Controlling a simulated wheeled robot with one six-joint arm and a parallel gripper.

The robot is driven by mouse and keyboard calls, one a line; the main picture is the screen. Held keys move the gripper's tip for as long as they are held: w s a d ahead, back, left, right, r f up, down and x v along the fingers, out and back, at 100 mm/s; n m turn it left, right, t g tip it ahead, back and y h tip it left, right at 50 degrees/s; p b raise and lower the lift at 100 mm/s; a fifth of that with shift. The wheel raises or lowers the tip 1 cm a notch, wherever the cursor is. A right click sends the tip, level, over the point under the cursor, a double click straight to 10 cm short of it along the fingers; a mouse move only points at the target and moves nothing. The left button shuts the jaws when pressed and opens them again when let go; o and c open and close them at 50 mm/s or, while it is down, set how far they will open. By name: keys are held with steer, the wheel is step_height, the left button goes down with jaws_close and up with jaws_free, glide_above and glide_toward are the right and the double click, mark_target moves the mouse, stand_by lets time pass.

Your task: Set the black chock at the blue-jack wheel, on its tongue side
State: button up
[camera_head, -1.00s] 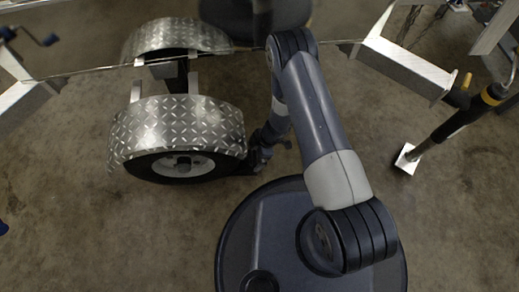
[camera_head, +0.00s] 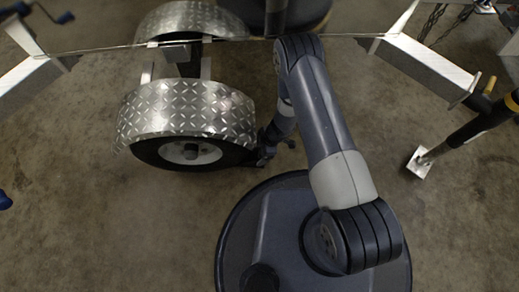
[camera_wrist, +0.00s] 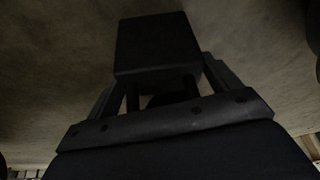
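The black chock (camera_wrist: 155,45) shows in the wrist view as a dark block at the ends of my gripper's fingers (camera_wrist: 160,85). My gripper is shut on it. In the head view my gripper (camera_head: 268,150) is low, just right of the near wheel (camera_head: 192,152), which sits under a silver diamond-plate fender. The chock is hard to make out there against the dark tyre and gripper. I cannot tell whether it touches the tyre or the floor. A blue crank handle (camera_head: 55,17) shows at the upper left.
An aluminium frame beam (camera_head: 430,68) and a black-and-yellow jack leg (camera_head: 470,128) with a white foot (camera_head: 420,162) stand at the right. A second diamond-plate fender (camera_head: 190,20) is behind. The concrete floor (camera_head: 100,230) in front of the wheel is clear.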

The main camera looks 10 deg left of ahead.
steer(key=c, duration=0.7)
steer(key=shift+s+a, duration=0.5)
steer(key=shift+a, duration=0.35)
steer(key=shift+c, duration=0.3)
steer(key=o, duration=1.3)
steer(key=p+v, duration=0.5)
steer(key=v, duration=0.5)
steer(key=shift+d+r, duration=0.15)
steer(key=shift+r, duration=0.25)
steer(key=shift+f, duration=0.1)
steer(key=b+x, duration=0.5)
steer(key=x, duration=0.5)
steer(key=shift+f, duration=0.35)
